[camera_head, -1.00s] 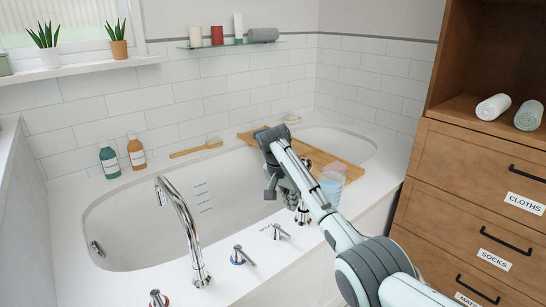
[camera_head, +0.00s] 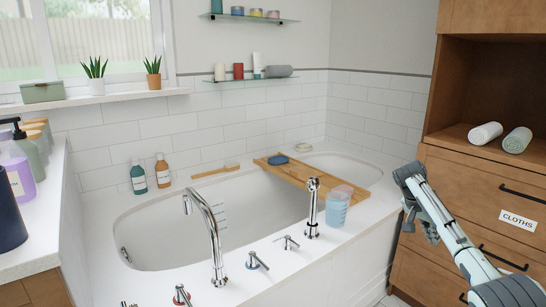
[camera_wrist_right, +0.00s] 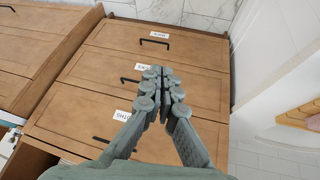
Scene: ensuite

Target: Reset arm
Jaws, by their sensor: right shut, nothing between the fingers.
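My right arm comes in from the lower right of the head view. Its wrist is bent over, and the right gripper (camera_head: 431,236) hangs in front of the wooden drawer cabinet (camera_head: 470,190), to the right of the bathtub. In the right wrist view the gripper (camera_wrist_right: 160,80) has its grey fingers together with nothing between them, with the drawer fronts (camera_wrist_right: 95,80) behind. My left gripper is in neither view.
The white bathtub (camera_head: 150,250) has a wooden board (camera_head: 290,172) across it, bearing a blue item (camera_head: 278,160). Bottles (camera_head: 18,170) crowd the left counter. Rolled towels (camera_head: 486,133) lie in the cabinet.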

